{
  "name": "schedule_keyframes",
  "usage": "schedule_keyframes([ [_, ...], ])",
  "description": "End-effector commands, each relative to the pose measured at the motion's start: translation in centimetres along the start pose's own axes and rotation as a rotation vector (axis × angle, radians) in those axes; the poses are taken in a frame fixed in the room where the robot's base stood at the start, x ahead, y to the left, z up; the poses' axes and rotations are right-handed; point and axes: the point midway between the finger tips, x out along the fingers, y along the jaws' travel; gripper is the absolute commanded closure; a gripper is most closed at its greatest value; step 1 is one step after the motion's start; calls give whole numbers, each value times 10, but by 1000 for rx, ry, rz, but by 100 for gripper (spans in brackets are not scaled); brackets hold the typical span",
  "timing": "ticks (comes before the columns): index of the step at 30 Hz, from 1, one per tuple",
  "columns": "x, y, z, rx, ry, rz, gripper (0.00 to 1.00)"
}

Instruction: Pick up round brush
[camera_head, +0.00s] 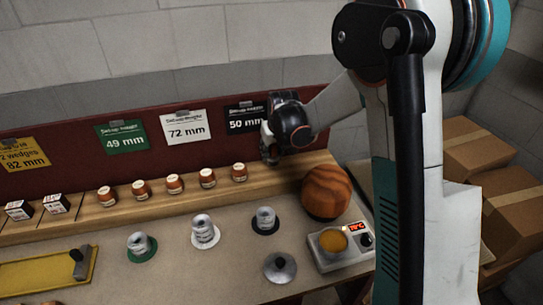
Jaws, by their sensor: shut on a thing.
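My gripper (270,150) is above the right part of the wooden shelf (290,170), just below the 50 mm sign. It points down and is shut on the round brush. The brush is too small and dark here, and too hidden by the gripper, for its shape to be made out. I cannot tell whether it still touches the shelf.
Several orange jars (207,178) stand on the shelf left of my gripper. On the table are grey cones on green, white and black (264,220) discs, a grey domed piece (280,268), a striped wooden ball (326,192) and a heater (340,247). Boxes (478,155) stand right.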

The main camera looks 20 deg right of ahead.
Motion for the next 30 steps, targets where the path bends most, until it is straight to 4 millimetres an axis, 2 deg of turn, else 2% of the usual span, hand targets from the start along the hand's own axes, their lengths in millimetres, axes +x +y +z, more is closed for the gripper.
schedule_keyframes([
  [1, -16, 0, -6, 0, 0, 0, 89],
  [18, -155, 0, -64, 0, 0, 0, 89],
  [24, -191, 0, -79, 0, 0, 0, 89],
  [30, -213, 0, -88, 0, 0, 0, 89],
])
